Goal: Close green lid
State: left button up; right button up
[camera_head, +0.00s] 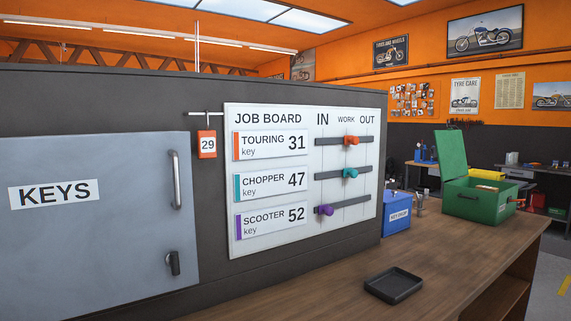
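A green box (480,203) stands on the wooden counter at the right. Its green lid (450,154) is raised, standing nearly upright at the box's left rear side. A yellow item (487,175) shows at the open top of the box. The front face of the box has a dark handle or latch. Neither of my grippers shows in the view.
A blue box (397,214) stands left of the green box, with small metal items beside it. A black tray (394,285) lies on the wooden counter (450,262). A dark cabinet with a job board (268,244) and a grey KEYS door (100,240) fills the left.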

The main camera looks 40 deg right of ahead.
aim_at(448, 144)
jog(key=k+l, duration=0.1)
jog(key=l, duration=0.45)
jog(key=k+l, duration=0.1)
jog(key=l, duration=0.5)
jog(key=k+l, duration=0.1)
jog(key=l, duration=0.45)
jog(key=k+l, duration=0.1)
jog(key=l, duration=3.5)
jog(key=k+z, duration=0.05)
